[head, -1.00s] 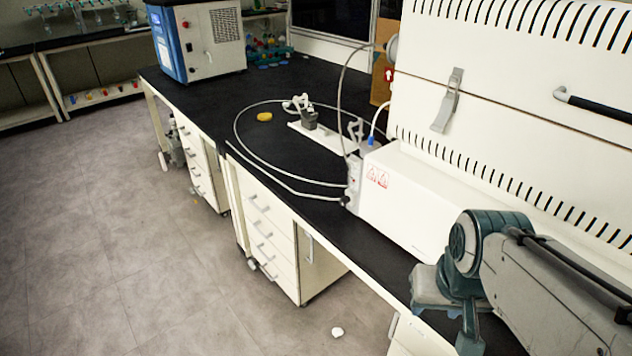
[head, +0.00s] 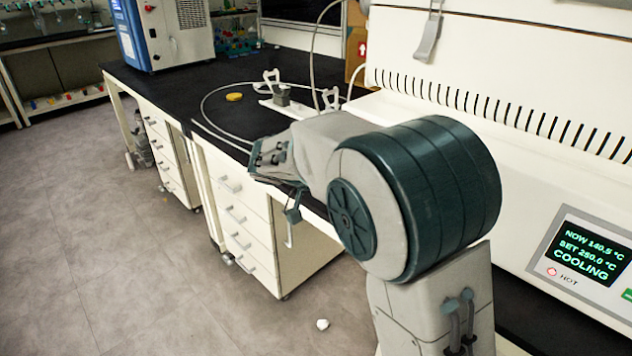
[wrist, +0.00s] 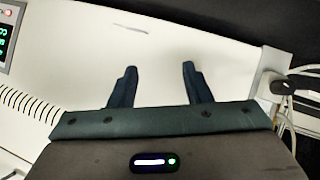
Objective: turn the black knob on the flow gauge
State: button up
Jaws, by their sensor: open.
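My gripper (wrist: 160,68) is open and empty in the wrist view, with its two dark fingers apart in front of a plain white surface. A black knob (wrist: 279,87) shows at the right of the wrist view on a pale block, the flow gauge (wrist: 267,84), with tubes beside it. The knob lies to the right of my fingers and apart from them. In the head view my arm covers the place of the gauge, so the gauge and knob are hidden there, and the fingers cannot be made out clearly.
The white furnace (head: 480,60) stands at the right, with its lit display (head: 590,255) reading COOLING. A looped hose (head: 203,105), a yellow piece (head: 234,97) and a white stand with a clamp (head: 281,94) are on the black bench (head: 190,85).

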jog(key=w+a+f+m+t+h+b, duration=0.1)
jog(key=w+a+f+t+b, duration=0.25)
jog(key=a, duration=0.55)
jog(key=w+a+f+m+t+h+b, duration=0.2)
jog(key=w+a+t+b, duration=0.15)
jog(key=a, duration=0.55)
jog(key=x, duration=1.3)
jog(key=shift+w+d+r+p, duration=0.2)
jog(key=shift+d+p, duration=0.05)
jog(key=shift+p, duration=0.1)
grip_shut()
